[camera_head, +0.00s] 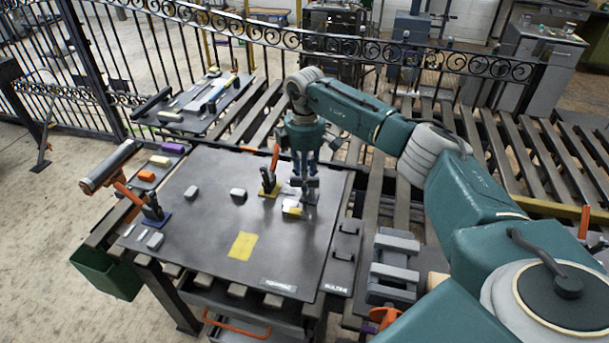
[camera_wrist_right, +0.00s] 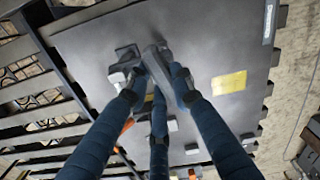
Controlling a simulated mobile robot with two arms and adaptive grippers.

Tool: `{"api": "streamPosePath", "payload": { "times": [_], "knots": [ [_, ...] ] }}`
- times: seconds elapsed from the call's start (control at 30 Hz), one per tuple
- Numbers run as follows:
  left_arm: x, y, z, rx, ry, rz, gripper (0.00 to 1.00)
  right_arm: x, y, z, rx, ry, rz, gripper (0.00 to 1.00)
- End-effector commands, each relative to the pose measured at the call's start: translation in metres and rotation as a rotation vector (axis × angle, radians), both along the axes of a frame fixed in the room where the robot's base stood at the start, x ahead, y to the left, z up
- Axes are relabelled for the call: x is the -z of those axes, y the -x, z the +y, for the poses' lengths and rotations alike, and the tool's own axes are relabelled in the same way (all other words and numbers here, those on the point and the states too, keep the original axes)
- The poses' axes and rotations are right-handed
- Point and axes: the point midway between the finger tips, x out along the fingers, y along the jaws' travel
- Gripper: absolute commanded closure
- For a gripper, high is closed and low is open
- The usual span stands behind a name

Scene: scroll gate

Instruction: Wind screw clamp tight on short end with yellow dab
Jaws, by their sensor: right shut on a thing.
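My right gripper (camera_head: 304,187) points down over the dark table, its blue fingers shut on a grey block-like part, probably the screw clamp (camera_head: 310,184). In the right wrist view the grey part (camera_wrist_right: 155,62) sits between the fingertips. Just below and left of the gripper is a pale piece with a yellow dab (camera_head: 292,210); it is partly covered, and I cannot tell whether the clamp touches it. In the right wrist view the fingers hide most of this spot. My left gripper is not in view.
An orange-handled toggle clamp (camera_head: 269,181) on a yellow base stands close left of the gripper. Another clamp (camera_head: 153,207) stands on a blue base at the table's left. A yellow square (camera_head: 243,246) marks the bare front. Small grey blocks (camera_head: 238,193) lie left; grey bars (camera_head: 393,268) stand right.

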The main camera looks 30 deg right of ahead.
Motion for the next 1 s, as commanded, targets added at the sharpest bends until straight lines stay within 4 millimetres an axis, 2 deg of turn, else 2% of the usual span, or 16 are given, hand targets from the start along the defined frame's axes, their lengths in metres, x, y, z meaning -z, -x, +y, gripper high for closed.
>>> {"api": "streamPosePath", "payload": {
  "times": [0.03,0.67,0.7,0.77,1.0],
  "knots": [
    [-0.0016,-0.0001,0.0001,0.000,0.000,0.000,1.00,-0.0073,-0.0047,-0.0024,0.020,0.002,-0.017,1.00],
    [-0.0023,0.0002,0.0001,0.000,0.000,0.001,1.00,-0.0067,-0.0046,-0.0025,0.065,0.001,-0.018,1.00],
    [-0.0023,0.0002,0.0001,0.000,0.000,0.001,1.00,-0.0067,-0.0046,-0.0025,0.065,0.001,-0.018,0.72],
    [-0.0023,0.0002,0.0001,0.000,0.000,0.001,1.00,-0.0064,-0.0044,-0.0022,0.064,0.001,-0.017,0.60],
    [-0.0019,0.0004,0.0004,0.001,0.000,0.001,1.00,-0.0033,-0.0022,-0.0011,0.062,0.000,-0.009,0.58]
  ]
}}
